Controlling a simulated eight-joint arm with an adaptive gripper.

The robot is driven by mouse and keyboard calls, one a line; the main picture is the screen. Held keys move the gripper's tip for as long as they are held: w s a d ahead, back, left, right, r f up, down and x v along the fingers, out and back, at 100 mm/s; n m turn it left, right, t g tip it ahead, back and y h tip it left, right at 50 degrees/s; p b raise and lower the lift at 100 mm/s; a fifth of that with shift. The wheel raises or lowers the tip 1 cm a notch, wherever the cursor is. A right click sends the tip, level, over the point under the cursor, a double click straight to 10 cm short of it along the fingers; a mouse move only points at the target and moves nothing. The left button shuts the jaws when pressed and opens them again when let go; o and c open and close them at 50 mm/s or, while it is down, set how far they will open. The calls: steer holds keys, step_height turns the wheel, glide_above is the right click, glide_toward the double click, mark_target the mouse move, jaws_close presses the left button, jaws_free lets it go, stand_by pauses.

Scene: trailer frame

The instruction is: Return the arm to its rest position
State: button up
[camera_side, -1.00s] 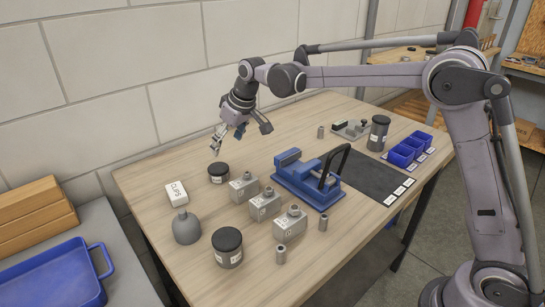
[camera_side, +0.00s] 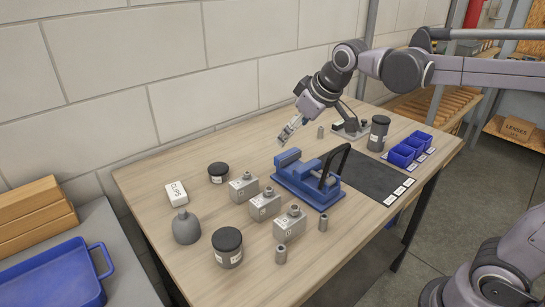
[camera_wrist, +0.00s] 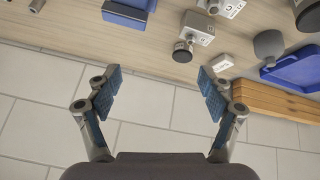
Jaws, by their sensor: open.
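My gripper (camera_side: 288,134) is in the air above the back part of the wooden table (camera_side: 150,181), just behind and above the blue vise (camera_side: 307,181). In the wrist view my gripper (camera_wrist: 158,92) has its two blue-padded fingers spread wide with nothing between them. Beyond the fingertips the wrist view shows the table's edge, wall blocks and a black-lidded jar (camera_wrist: 183,50). My arm reaches in from the right.
Several grey blocks (camera_side: 264,205), black-lidded jars (camera_side: 227,247), a grey flask (camera_side: 186,228) and a white CLIPS box (camera_side: 176,193) stand on the table. Blue bins (camera_side: 402,155) and a dark canister (camera_side: 379,133) are at right. A blue tray (camera_side: 55,275) lies at left.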

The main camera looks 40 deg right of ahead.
steer(key=s+d+f+t, duration=0.1)
steer(key=s+d+f, duration=0.15)
steer(key=s, duration=0.65)
steer(key=s+a+f+m, duration=0.1)
steer(key=s+f+m, duration=0.2)
steer(key=s+f, duration=0.3)
steer(key=shift+s+a+f+g, duration=0.25)
steer(key=shift+s+f+g, duration=0.15)
steer(key=shift+f, duration=0.15)
steer(key=shift+o, duration=0.5)
